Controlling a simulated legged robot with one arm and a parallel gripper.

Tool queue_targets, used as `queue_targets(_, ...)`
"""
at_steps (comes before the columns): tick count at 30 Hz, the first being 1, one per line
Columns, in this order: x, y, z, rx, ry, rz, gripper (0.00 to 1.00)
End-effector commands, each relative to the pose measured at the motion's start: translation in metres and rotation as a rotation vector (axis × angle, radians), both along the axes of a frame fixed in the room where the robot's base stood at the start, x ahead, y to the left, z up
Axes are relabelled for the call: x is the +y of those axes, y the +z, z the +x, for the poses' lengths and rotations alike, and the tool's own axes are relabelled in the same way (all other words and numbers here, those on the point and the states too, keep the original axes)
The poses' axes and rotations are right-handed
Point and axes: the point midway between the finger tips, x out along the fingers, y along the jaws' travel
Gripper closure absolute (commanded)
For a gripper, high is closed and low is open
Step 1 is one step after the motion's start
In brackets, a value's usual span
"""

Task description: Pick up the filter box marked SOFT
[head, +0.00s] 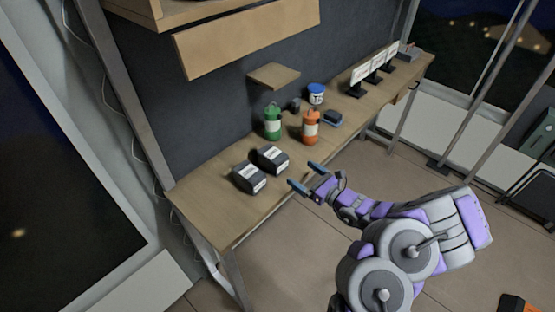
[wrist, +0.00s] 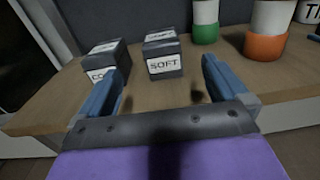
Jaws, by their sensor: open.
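The filter box marked SOFT (wrist: 164,63) is dark grey with a white label on its front and top. It stands straight ahead between my fingers in the wrist view. In the head view it is the farther of two dark boxes (head: 269,160) on the workbench. The other box (wrist: 103,60), its label partly hidden and starting "CO", stands just left of it and also shows in the head view (head: 249,178). My gripper (head: 302,175) is open and empty at the bench's front edge, short of both boxes, with its fingers toward them.
The wooden workbench (head: 216,217) also holds a green bottle (head: 272,122), an orange bottle (head: 310,127) and a blue-lidded tub (head: 316,94) to the right. A small shelf (head: 273,76) juts from the wall above. The bench before the SOFT box is clear.

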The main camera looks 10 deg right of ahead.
Motion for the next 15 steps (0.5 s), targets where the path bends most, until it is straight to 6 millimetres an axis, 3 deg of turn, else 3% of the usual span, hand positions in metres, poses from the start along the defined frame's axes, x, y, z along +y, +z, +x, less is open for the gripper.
queue_targets(15, 0.044, -0.001, 0.067, -0.001, 0.005, 0.001, 0.0)
